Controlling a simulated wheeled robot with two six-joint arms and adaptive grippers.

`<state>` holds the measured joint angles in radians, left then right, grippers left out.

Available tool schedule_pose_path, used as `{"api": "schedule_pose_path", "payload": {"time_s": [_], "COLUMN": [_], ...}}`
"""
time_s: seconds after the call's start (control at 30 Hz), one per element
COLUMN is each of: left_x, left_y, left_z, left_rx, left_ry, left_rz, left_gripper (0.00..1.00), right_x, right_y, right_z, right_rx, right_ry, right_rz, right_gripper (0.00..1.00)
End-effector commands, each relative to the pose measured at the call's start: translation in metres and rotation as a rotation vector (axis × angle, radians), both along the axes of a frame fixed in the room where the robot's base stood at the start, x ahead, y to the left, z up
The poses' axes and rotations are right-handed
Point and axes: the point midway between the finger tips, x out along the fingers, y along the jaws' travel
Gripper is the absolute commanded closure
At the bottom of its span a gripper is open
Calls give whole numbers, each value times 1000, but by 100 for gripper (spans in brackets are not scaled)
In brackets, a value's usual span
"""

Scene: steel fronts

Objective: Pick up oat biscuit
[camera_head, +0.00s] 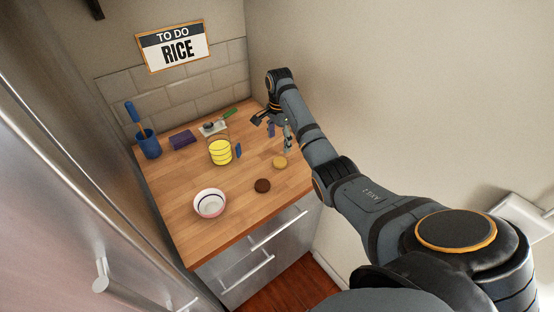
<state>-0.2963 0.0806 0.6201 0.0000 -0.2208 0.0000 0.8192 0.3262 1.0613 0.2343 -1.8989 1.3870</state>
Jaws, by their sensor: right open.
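A round tan biscuit (280,162), which looks like the oat biscuit, lies flat on the wooden counter (180,205) near its right edge. A dark brown round biscuit (262,185) lies closer to the front, apart from it. My right gripper (265,123) is open over the back right of the counter. It is farther back than the tan biscuit and apart from it, with nothing seen between its fingers. My left gripper is not in view.
A yellow striped container (220,152), a white bowl (209,203), a purple block (182,139) and a blue cup (149,145) stand leftward. The wall (390,90) borders the counter's right side.

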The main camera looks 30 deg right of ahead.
Motion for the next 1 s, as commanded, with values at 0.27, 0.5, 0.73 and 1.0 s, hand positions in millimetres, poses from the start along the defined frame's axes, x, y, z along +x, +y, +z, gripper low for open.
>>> {"api": "schedule_pose_path", "payload": {"time_s": [0.27,0.5,0.73,1.0], "left_x": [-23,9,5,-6], "left_y": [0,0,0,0], "left_z": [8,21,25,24], "left_rx": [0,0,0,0], "left_ry": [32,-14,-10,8], "left_rz": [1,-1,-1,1], "left_gripper": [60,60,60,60], "right_x": [-1,-3,-4,-3], "right_y": [0,2,3,2], "right_z": [-39,-54,-89,-93], "right_rx": [-1,0,0,-1], "right_ry": [2,6,2,0], "right_rz": [2,3,3,3], "right_gripper": [23,23,23,28]}}
